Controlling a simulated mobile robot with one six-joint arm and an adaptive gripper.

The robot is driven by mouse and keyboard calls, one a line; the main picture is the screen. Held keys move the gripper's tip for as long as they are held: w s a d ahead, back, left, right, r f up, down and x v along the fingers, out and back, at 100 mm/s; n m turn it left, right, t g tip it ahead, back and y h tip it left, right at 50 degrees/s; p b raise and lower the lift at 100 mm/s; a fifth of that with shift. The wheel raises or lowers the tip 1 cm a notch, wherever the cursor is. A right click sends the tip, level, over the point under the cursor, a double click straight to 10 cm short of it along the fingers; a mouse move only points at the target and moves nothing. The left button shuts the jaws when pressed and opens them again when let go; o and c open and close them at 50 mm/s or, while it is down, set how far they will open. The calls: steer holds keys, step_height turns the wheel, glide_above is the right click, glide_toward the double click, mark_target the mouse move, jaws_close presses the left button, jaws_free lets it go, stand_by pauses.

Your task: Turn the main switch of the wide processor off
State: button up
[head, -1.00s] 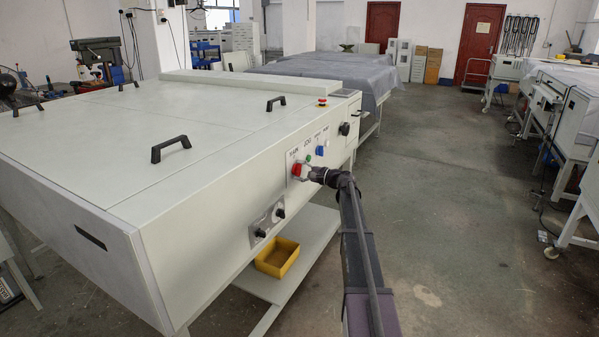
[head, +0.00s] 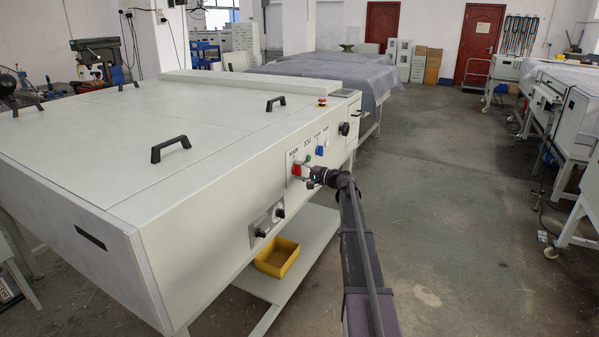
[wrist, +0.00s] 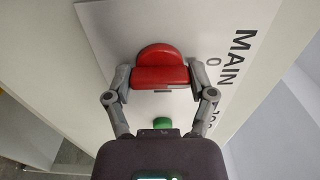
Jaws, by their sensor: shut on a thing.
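The wide processor (head: 200,215) is a long pale cabinet filling the left of the head view. Its main switch (head: 297,169) is a red knob on the side panel, under the label MAIN (wrist: 240,58). In the wrist view the red switch (wrist: 160,76) has a raised bar lying across the picture, one end towards the 0 mark (wrist: 209,62). My gripper (head: 308,176) is at the panel. In the wrist view my gripper (wrist: 159,80) is shut on the red bar, one finger at each end.
A green button (wrist: 162,124) sits close by the switch, between my fingers in the wrist view. A blue switch (head: 320,150) and a red emergency stop (head: 322,102) are farther along. A yellow bin (head: 277,258) stands on the low shelf.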

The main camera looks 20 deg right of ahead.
steer(key=shift+a, duration=0.1)
steer(key=o, duration=1.1)
steer(key=shift+c, duration=0.2)
steer(key=v, duration=1.2)
